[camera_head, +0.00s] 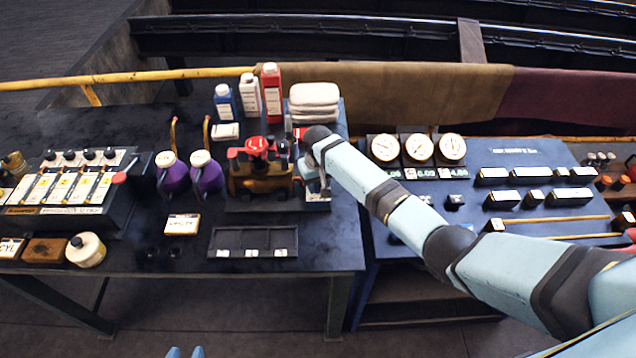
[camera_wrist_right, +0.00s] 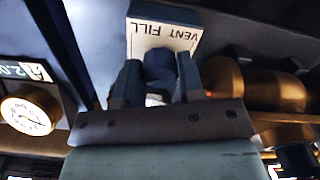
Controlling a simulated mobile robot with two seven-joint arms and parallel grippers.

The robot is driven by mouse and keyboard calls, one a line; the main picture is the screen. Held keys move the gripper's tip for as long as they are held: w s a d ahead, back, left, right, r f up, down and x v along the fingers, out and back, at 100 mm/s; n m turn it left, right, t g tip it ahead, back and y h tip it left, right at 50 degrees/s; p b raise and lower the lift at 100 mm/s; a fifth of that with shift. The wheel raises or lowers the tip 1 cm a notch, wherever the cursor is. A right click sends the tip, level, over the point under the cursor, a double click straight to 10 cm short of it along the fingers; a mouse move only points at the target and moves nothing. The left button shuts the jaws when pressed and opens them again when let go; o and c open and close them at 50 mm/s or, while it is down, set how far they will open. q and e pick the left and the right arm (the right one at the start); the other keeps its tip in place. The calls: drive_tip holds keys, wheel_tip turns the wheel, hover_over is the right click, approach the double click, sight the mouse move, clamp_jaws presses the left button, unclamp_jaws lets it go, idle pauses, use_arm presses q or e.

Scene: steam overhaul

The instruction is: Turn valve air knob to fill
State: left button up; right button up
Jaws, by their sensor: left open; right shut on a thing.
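The valve air knob (camera_wrist_right: 160,64) is dark and round. In the right wrist view it sits in front of a pale plate (camera_wrist_right: 163,38) that reads VENT FILL upside down. My right gripper (camera_wrist_right: 157,80) is shut on the knob, one finger on each side. The knob's pointer is not clear. In the head view my right gripper (camera_head: 316,170) is at the right side of the brass valve body (camera_head: 262,182) with red handles; my arm hides the knob there.
Purple oil cans (camera_head: 206,172) stand left of the valve. A black tray (camera_head: 253,242) lies in front of it. Bottles (camera_head: 271,92) and folded cloths (camera_head: 314,97) are behind. A gauge panel (camera_head: 470,175) stands to the right, under my right arm.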

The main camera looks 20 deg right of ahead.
sight(318, 184)
drive_tip(key=shift+m, duration=0.6)
drive_tip(key=o, duration=0.9)
wheel_tip(318, 184, up, 14)
drive_tip(key=shift+f+b, duration=0.1)
drive_tip(key=shift+b, duration=0.8)
